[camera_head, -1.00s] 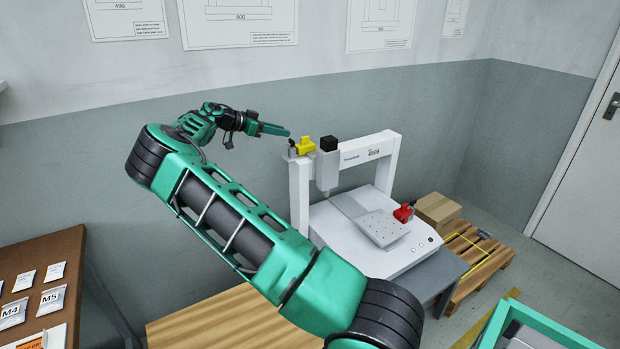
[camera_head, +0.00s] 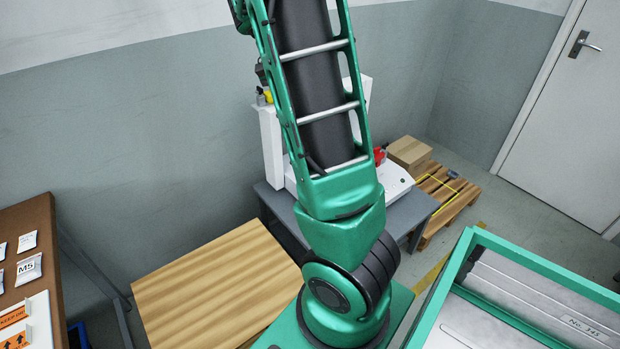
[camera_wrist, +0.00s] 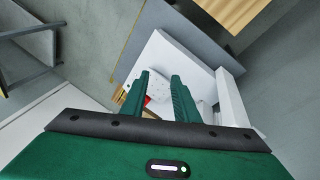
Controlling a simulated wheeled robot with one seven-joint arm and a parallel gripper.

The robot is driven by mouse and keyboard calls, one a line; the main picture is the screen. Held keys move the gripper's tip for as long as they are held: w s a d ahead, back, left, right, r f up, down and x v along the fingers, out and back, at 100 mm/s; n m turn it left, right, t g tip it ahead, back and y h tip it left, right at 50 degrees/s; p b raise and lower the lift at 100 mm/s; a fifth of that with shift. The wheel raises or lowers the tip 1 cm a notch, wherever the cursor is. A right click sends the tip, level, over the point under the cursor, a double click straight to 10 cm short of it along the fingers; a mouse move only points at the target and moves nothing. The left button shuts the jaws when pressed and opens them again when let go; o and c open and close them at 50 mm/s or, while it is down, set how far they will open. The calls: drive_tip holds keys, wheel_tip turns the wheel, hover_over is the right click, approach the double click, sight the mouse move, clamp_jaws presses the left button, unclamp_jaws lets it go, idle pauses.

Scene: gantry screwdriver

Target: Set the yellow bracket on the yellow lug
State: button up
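A small yellow part (camera_head: 265,97) shows at the top left of the white gantry, just left of my arm in the head view. My arm covers most of what is around it. I cannot tell whether it is the yellow bracket, the yellow lug or both together. My gripper (camera_wrist: 160,77) is out of the head view. In the wrist view its two green fingers are apart with nothing held between them. They point down towards the white machine (camera_wrist: 152,60), with a red part (camera_wrist: 147,100) seen beyond and between them. No yellow bracket is identifiable in the wrist view.
The gantry machine stands on a grey table (camera_head: 283,208); its red part (camera_head: 379,155) shows at right of my arm. A cardboard box (camera_head: 409,152) and pallet (camera_head: 447,194) are beyond. A wooden top (camera_head: 215,285) lies front left, a green-framed case (camera_head: 530,262) front right.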

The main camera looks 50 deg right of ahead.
drive_tip(key=s+a+n+t+y, duration=0.2)
drive_tip(key=s+a+n, duration=0.7)
drive_tip(key=s+a, duration=1)
drive_tip(key=shift+s+a+t+y, duration=0.3)
drive_tip(key=shift+s+y, duration=0.2)
drive_tip(key=shift+s, duration=0.45)
drive_tip(key=shift+w+f, duration=0.3)
drive_tip(key=shift+w, duration=0.4)
drive_tip(key=shift+s+d, duration=0.1)
drive_tip(key=shift+d, duration=0.05)
